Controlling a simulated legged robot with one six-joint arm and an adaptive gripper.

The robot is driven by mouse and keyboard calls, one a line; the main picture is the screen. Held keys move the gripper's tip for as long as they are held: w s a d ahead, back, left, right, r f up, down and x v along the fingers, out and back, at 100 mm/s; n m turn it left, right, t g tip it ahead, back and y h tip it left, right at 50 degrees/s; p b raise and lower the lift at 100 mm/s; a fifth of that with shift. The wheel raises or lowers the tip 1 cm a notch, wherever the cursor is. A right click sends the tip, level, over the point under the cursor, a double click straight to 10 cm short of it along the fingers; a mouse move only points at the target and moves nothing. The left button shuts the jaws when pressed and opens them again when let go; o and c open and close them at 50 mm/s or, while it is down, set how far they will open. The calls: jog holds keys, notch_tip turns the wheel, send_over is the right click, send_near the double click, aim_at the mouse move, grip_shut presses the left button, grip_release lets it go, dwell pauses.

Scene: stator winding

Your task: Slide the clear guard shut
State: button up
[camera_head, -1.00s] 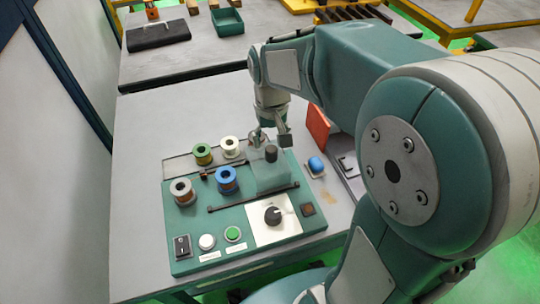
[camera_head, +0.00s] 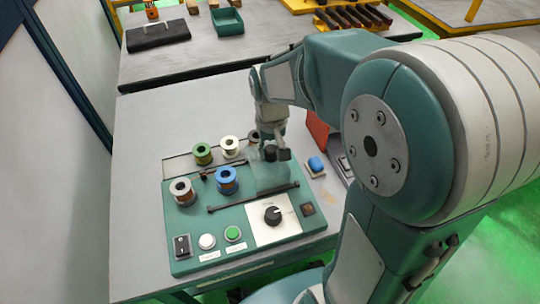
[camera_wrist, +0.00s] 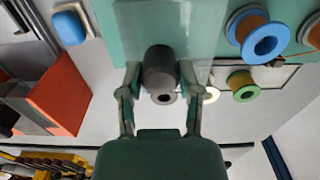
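The clear guard (camera_head: 272,180) is a see-through panel on the right part of the green winding station (camera_head: 187,236), behind a dark rail (camera_head: 240,200). It also shows in the wrist view (camera_wrist: 198,22). A dark round knob (camera_head: 270,154) stands upright on the guard's far part. My gripper (camera_head: 271,154) points down at the knob. In the wrist view my gripper (camera_wrist: 160,72) has its fingers apart, one on each side of the knob (camera_wrist: 159,62). Narrow gaps seem to show between fingers and knob; contact is not clear.
Green (camera_head: 203,154), white (camera_head: 230,147), blue (camera_head: 227,180) and brown-wound (camera_head: 181,190) spools stand left of the guard. A dial (camera_head: 272,215) and buttons line the front. A blue-topped part (camera_head: 316,164) and an orange panel (camera_wrist: 58,90) lie beyond the right side.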

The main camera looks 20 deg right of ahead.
jog(key=shift+a, duration=5.15)
jog(key=o, duration=0.8)
notch_tip(320, 180, up, 6)
jog(key=s+d+r+t, duration=0.1)
jog(key=s+d+t, duration=0.1)
jog(key=s+d, duration=0.1)
jog(key=s+d+r+t, duration=0.1)
jog(key=s+d+r, duration=0.1)
jog(key=s+d, duration=0.2)
jog(key=s+d+r+t, duration=0.2)
jog(key=s+d, duration=0.1)
jog(key=s, duration=0.4)
jog(key=shift+s+d+r+t, duration=0.1)
jog(key=shift+d+r+t, duration=0.1)
jog(key=shift+t, duration=0.1)
